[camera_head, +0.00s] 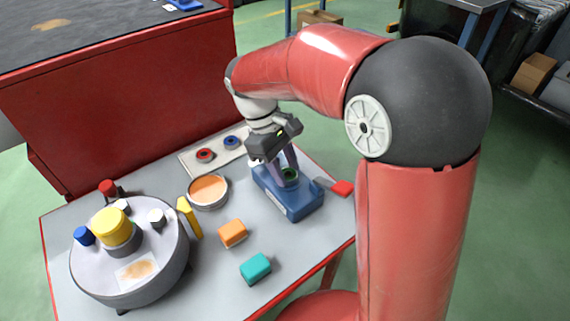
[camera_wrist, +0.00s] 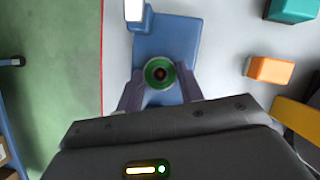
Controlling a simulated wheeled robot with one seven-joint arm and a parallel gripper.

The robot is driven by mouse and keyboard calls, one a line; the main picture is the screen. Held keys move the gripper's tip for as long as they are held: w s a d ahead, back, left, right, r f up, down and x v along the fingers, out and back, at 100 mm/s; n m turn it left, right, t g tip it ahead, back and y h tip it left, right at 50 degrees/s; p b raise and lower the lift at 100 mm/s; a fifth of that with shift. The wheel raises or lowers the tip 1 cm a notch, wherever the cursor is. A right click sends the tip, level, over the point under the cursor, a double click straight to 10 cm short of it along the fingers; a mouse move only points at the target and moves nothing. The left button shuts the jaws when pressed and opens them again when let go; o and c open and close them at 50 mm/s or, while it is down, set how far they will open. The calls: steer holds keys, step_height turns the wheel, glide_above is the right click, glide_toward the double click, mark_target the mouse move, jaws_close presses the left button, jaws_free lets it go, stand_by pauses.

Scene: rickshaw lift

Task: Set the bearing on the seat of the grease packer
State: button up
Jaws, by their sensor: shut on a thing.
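The grease packer (camera_head: 288,200) is a blue block on the table, with a lever ending in a red grip (camera_head: 342,188) on its right. It also shows in the wrist view (camera_wrist: 165,38). The bearing (camera_wrist: 159,73) is a green ring with a dark centre. In the head view it shows at the packer's top (camera_head: 291,175). My gripper (camera_wrist: 159,88) points down over the packer, its fingers shut on the bearing from both sides. I cannot tell whether the bearing touches the seat, which is mostly hidden beneath it.
A pale tray (camera_head: 190,166) holds a red ring (camera_head: 205,155) and a blue ring (camera_head: 231,142). An orange-topped round dish (camera_head: 208,190), an orange block (camera_head: 232,233), a teal block (camera_head: 256,268), a yellow piece (camera_head: 189,218) and a grey drum (camera_head: 95,273) stand on the table.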

steer(key=o, duration=1.5)
steer(key=shift+o, duration=0.2)
steer(key=shift+r, duration=0.1)
steer(key=shift+r, duration=3.9)
